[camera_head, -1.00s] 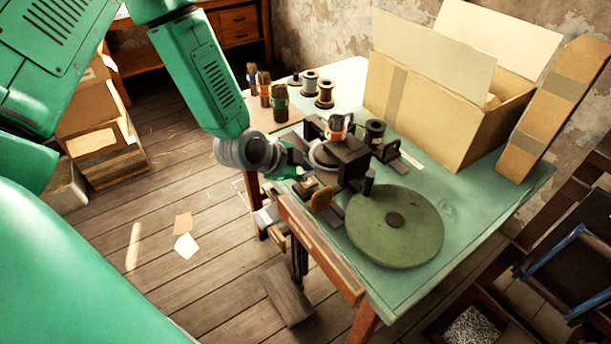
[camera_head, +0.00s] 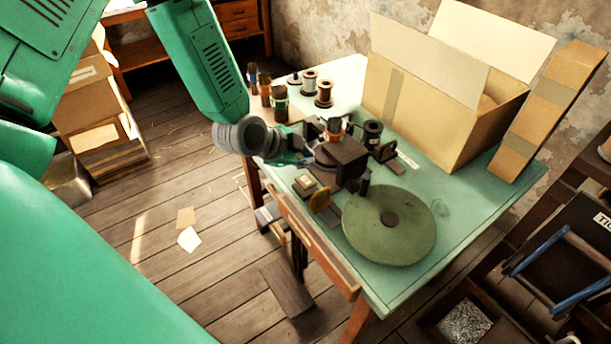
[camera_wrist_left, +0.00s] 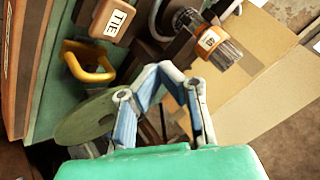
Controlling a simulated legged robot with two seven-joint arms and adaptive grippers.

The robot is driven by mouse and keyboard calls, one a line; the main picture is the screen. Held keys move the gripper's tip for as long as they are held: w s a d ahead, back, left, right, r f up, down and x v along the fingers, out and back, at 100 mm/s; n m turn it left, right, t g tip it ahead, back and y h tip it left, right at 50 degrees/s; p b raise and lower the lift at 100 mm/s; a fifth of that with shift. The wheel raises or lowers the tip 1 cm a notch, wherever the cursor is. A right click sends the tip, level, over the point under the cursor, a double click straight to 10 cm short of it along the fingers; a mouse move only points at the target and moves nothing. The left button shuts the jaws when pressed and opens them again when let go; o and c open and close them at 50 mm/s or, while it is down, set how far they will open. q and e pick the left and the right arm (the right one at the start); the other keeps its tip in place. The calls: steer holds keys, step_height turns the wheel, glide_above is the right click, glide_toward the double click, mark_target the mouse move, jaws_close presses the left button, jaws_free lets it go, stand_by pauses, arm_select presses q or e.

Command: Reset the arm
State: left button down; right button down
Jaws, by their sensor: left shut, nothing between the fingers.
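My left gripper (camera_head: 298,154) is at the near left side of the dark press block (camera_head: 346,160) on the green table (camera_head: 390,285). The arm partly hides it in the head view. In the wrist view, the left gripper (camera_wrist_left: 162,72) has its blue and grey fingers drawn together with nothing between them. A green round disc (camera_head: 390,226) with a dark hub lies flat on the table. A yellow handle (camera_head: 320,201) and a tan block (camera_head: 304,182) sit beside the press; the wrist view shows "TIE" on the tan block (camera_wrist_left: 115,18). My right gripper is out of view.
An open cardboard box (camera_head: 420,115) fills the table's back right, with a long carton (camera_head: 545,110) beside it. Spools (camera_head: 324,93) and jars (camera_head: 280,103) stand at the back left. A stack of cartons (camera_head: 95,135) is on the floor at left.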

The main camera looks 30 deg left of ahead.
arm_select(q)
steer(key=shift+d, duration=0.15)
stand_by(0.5)
steer(key=s+d+f+n+g+y, duration=0.1)
steer(key=s+f+n+g, duration=0.3)
steer(key=s, duration=0.7)
steer(key=s+f+n+g+y, duration=0.15)
steer(key=s+f+n, duration=0.4)
steer(key=s, duration=0.55)
steer(key=s+d+f+n+g, duration=0.1)
steer(key=s+f+n+g, duration=0.35)
steer(key=s, duration=0.65)
steer(key=w+f+m+t+b, duration=0.1)
steer(key=w+f+m+b, duration=0.1)
steer(key=f+b, duration=1.2)
steer(key=shift+w+d+t, duration=0.4)
steer(key=shift+w+d, duration=0.05)
steer(key=shift+w, duration=0.15)
